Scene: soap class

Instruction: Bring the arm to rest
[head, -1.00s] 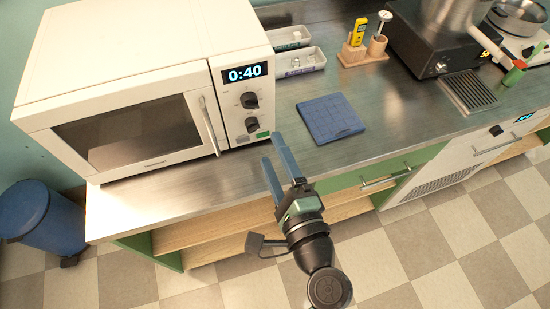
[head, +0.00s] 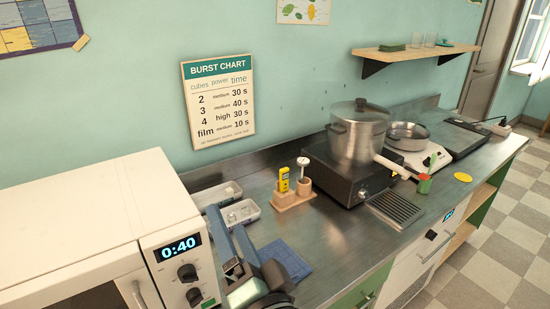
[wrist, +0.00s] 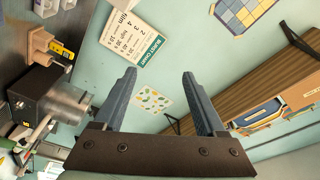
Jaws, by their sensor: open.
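My gripper (head: 228,222) shows at the bottom of the head view, raised in front of the counter near the right side of the microwave. Its two blue-grey fingers point up and away. In the wrist view my gripper (wrist: 158,75) has its fingers spread apart with nothing between them. Beyond them are the teal wall and a burst chart (wrist: 133,42), seen tilted. The rest of my arm is mostly out of the head view.
The white microwave (head: 95,225) reads 0:40, left of my gripper. A blue mat (head: 285,262) lies partly hidden behind it. White trays (head: 240,213), a wooden holder (head: 293,195) and a hotplate with a pot (head: 358,135) stand on the counter. A wall shelf (wrist: 215,70) shows in the wrist view.

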